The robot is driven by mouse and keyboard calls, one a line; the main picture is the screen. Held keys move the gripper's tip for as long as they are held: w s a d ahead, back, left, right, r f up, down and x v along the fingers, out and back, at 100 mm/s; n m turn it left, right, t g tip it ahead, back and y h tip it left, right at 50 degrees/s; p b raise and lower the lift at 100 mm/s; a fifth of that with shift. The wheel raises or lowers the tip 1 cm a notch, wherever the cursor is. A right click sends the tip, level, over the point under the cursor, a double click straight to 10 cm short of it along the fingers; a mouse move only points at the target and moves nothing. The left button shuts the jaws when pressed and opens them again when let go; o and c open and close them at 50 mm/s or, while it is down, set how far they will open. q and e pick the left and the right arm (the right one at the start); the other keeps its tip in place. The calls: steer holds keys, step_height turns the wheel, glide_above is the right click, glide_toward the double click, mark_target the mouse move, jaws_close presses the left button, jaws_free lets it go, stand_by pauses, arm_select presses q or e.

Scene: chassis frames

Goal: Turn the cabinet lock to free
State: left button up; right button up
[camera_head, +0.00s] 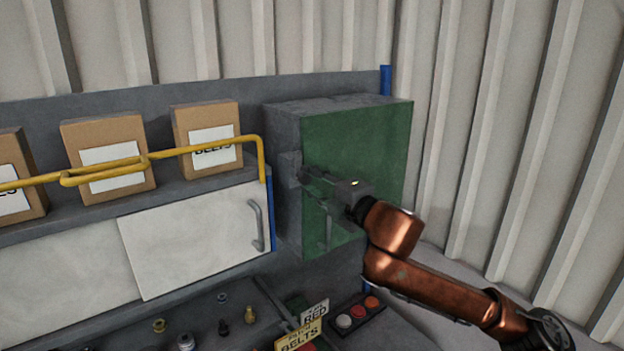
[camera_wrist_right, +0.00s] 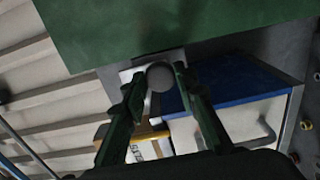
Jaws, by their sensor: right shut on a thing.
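The cabinet (camera_head: 340,110) is a grey box with a green front, fixed at the right end of the back panel. My right gripper (camera_head: 306,174) is at the left edge of its green front. In the right wrist view, the fingers of my right gripper (camera_wrist_right: 160,88) are shut on a round grey knob (camera_wrist_right: 160,75), which I take for the lock. The knob sits beside the edge of the green door (camera_wrist_right: 130,25). In the head view the gripper hides the knob, and its turn angle cannot be told. A vertical handle (camera_head: 328,228) shows low on the green front. My left gripper is not in view.
A yellow rail (camera_head: 200,146) runs in front of several cardboard boxes (camera_head: 105,155) on the left shelf. A white sliding panel (camera_head: 190,240) with a handle is below. Small fittings, signs and a button box (camera_head: 357,312) are on the bench under the cabinet.

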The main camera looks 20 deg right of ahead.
stand_by(0.3)
steer(key=o, duration=1.2)
steer(key=shift+c, duration=0.2)
steer(key=shift+s+d, duration=0.1)
steer(key=shift+s, duration=0.1)
steer(key=v, duration=1.1)
steer(key=shift+s, duration=0.3)
